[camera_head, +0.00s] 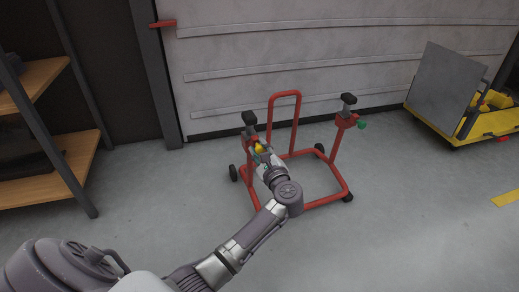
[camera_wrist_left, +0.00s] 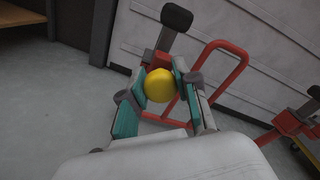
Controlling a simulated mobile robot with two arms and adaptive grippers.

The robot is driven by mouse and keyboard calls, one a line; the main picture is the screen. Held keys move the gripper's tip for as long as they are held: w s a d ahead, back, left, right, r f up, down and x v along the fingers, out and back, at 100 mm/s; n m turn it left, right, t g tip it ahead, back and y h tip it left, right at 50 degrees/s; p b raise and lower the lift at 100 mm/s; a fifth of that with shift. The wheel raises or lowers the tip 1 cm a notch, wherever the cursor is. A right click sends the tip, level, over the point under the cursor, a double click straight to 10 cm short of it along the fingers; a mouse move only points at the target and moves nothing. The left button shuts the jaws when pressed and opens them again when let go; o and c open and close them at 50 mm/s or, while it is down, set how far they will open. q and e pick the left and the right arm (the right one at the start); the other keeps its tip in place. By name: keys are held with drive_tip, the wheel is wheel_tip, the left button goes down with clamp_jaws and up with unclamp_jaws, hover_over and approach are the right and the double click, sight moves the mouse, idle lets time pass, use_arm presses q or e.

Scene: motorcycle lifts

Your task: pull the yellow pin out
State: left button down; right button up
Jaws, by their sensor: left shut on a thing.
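A red motorcycle lift stand (camera_head: 336,180) stands on the floor with two uprights topped by black pads. The yellow pin (camera_head: 259,147) shows at the left upright, just below its black pad. In the left wrist view the pin's round yellow head (camera_wrist_left: 160,86) sits between the fingers. My left gripper (camera_head: 262,152) reaches the left upright and is shut on the yellow pin; its teal finger pads (camera_wrist_left: 162,105) lie on either side of the head. The pin's shaft is hidden, so I cannot tell how far it sits in the upright. My right gripper is not in view.
A green knob (camera_head: 362,125) is on the right upright. A wooden shelf (camera_head: 85,155) stands at the left. A yellow cart (camera_head: 470,128) with a grey panel is at the right. A pale ribbed wall is behind the stand; the floor to the right front is clear.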

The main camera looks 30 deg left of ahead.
use_arm(q)
drive_tip(key=shift+v, duration=1.45)
drive_tip(key=shift+f, duration=0.1)
drive_tip(key=c, duration=0.8)
unclamp_jaws()
drive_tip(key=shift+r, duration=0.3)
wheel_tip(320, 180, up, 10)
drive_tip(key=shift+f, duration=0.25)
